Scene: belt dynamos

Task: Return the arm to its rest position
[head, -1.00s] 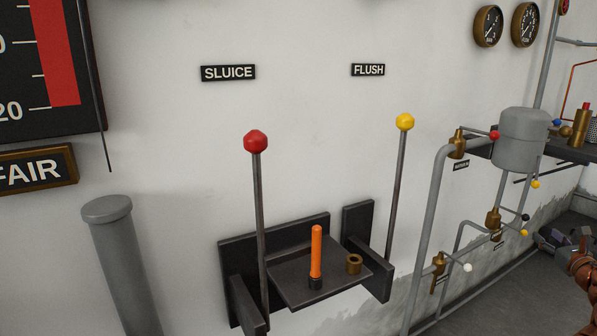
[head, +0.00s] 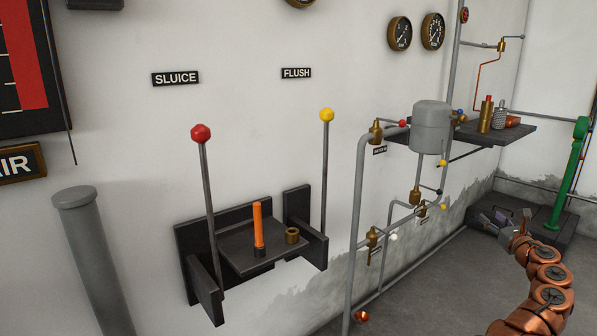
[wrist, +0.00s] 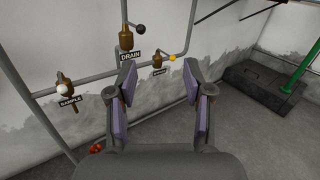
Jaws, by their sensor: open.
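My gripper (head: 507,219) is at the right in the head view, at the end of my copper-coloured arm. It is held out over the grey floor, away from the wall. In the wrist view my gripper (wrist: 160,98) has its two purple-padded fingers spread apart with nothing between them. Beyond the fingers are pipes with the brass drain valve (wrist: 126,38) and the sample valve (wrist: 65,82).
A wall bracket with a red-knobbed lever (head: 201,133), a yellow-knobbed lever (head: 326,115) and an orange rod (head: 258,224) stands left. A grey tank (head: 431,128) and a dark shelf (head: 520,134) are on the wall. A green lever (head: 568,175) rises from a dark plinth (head: 548,232).

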